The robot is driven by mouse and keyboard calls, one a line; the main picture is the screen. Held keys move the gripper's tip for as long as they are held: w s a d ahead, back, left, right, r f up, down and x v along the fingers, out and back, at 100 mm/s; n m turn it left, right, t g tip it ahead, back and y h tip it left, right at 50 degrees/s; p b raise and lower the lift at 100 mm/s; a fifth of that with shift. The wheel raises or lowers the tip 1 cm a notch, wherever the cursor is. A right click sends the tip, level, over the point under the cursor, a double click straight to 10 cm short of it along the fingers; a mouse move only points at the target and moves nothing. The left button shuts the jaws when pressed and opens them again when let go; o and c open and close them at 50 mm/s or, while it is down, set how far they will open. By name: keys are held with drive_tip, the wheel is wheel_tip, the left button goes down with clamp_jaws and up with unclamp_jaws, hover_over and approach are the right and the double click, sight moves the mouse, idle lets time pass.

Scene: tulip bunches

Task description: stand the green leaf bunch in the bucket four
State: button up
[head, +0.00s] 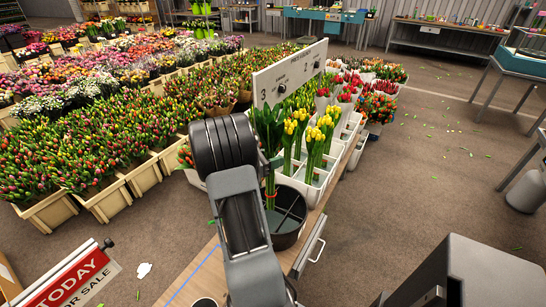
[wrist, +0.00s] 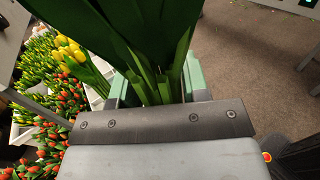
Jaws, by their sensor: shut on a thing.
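The green leaf bunch (head: 268,125) is upright, with broad dark leaves on top and pale stems bound by a red band low down. My gripper (wrist: 156,86) is shut on its stems, and the leaves (wrist: 130,30) fill the top of the wrist view. In the head view my arm hides most of the gripper. A dark round bucket with inner dividers (head: 289,222) stands on the wooden bench below. The stem ends overlap its opening; I cannot tell whether they are inside. No number shows on this bucket.
White containers of yellow tulips (head: 317,180) stand just behind the bucket. A white sign board (head: 290,75) with numbers stands close behind the bunch. Crates of red tulips (head: 108,198) lie at left. The floor at right is mostly open.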

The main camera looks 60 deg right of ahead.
sight(273, 201)
drive_tip(key=shift+w+a+r, duration=0.1)
wheel_tip(273, 201, down, 21)
drive_tip(key=b, duration=1.3)
drive_tip(key=shift+b, duration=0.35)
drive_tip(key=shift+f, duration=0.3)
idle(0.5)
drive_tip(key=shift+f+b, duration=0.35)
drive_tip(key=shift+b, duration=0.05)
drive_tip(key=o, duration=1.6)
drive_tip(key=shift+o, duration=0.2)
drive_tip(key=p+v, duration=0.1)
drive_tip(key=v, duration=1.2)
drive_tip(key=shift+w+a, duration=0.15)
drive_tip(key=shift+a, duration=0.2)
